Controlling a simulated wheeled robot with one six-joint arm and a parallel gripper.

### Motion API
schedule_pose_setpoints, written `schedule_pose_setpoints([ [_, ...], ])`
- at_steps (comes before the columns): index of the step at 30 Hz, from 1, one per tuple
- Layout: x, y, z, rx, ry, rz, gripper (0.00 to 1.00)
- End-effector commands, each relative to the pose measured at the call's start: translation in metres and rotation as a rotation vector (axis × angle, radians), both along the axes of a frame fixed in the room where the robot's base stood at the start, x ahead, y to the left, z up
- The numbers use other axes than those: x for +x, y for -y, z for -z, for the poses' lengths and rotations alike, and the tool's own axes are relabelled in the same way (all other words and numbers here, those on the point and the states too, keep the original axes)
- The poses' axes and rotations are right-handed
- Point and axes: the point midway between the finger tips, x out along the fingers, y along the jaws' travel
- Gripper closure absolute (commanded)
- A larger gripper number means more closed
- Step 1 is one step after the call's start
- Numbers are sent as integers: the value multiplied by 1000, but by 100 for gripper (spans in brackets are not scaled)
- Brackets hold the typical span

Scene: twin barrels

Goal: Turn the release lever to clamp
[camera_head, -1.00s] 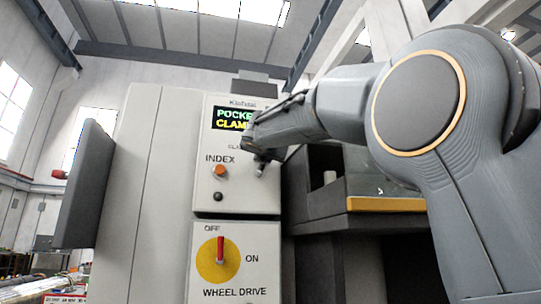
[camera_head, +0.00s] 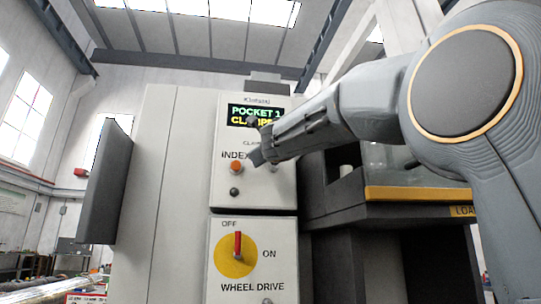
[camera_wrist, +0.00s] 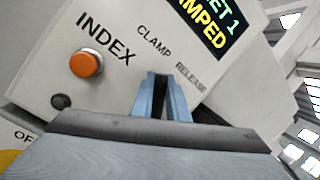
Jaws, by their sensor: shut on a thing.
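The control panel (camera_head: 228,190) has a lit display (camera_head: 252,115) reading POCKET 1 and, partly covered, CLAMPED. My gripper (camera_head: 260,156) is against the panel, right of the orange INDEX button (camera_head: 236,167). In the wrist view, the blue fingers of my gripper (camera_wrist: 160,92) are close together below the printed words CLAMP and RELEASE, shut on the release lever. The lever is almost wholly hidden by the fingers, and its exact angle cannot be told. The fingers point at the panel between the two labels.
A small black knob (camera_head: 234,192) is under the INDEX button. Lower down is the yellow WHEEL DRIVE dial (camera_head: 224,262) with a red handle turned toward OFF. A yellow-edged ledge (camera_head: 415,193) juts out at right, below my arm. A dark panel (camera_head: 104,182) stands out at left.

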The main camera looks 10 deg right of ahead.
Motion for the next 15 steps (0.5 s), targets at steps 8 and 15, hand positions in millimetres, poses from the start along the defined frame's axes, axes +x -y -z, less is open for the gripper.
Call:
schedule_pose_setpoints([
  [8,1,-6,7,-149,-2,-1,100],
  [15,1,-8,8,-207,-2,0,100],
])
